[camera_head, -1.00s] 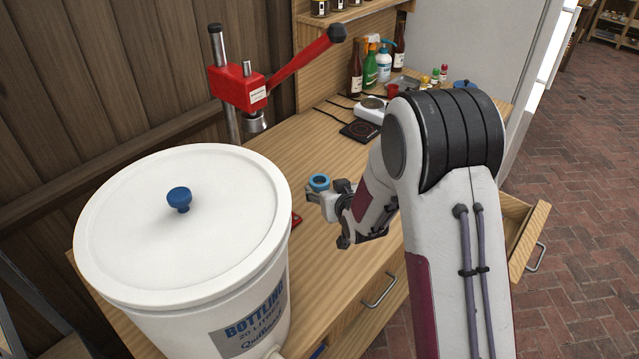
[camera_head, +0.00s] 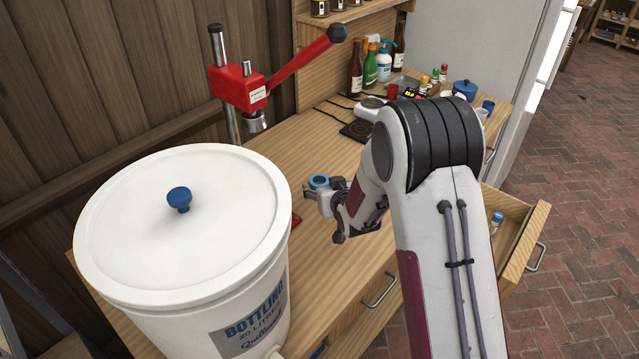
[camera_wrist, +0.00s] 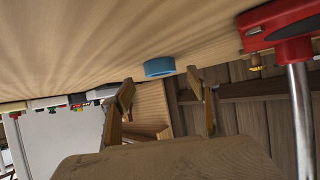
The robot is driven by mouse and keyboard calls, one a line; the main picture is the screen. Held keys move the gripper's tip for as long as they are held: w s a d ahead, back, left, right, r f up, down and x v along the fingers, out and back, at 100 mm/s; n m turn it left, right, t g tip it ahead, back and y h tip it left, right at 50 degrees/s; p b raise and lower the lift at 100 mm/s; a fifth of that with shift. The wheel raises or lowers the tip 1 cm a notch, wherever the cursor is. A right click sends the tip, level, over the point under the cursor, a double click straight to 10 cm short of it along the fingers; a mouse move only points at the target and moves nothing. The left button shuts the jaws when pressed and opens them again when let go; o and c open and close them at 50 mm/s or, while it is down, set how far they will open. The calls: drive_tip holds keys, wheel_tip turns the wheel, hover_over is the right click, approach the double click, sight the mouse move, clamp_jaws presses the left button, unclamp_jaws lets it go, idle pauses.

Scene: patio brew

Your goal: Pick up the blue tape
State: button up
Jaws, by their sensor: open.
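The blue tape (camera_head: 319,181) is a small blue ring lying on the wooden bench top, right of the white bottling bucket. In the wrist view the tape (camera_wrist: 159,66) shows ahead of my gripper, between the lines of its two fingers. My gripper (camera_head: 309,198) is beside the tape on its near side, low over the bench. In the wrist view the gripper (camera_wrist: 162,95) is open with nothing between its fingers. In the head view the gripper partly overlaps the tape's lower edge, and I cannot tell whether they touch.
The large white bottling bucket (camera_head: 180,230) stands left of my gripper. A red lever capper (camera_head: 238,88) stands behind it. A hot plate (camera_head: 357,132), bottles (camera_head: 370,68) and a blue pot (camera_head: 465,90) are farther back. A drawer (camera_head: 525,240) is open at right.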

sight(318, 180)
drive_tip(key=shift+x, duration=2.15)
drive_tip(key=c, duration=1.1)
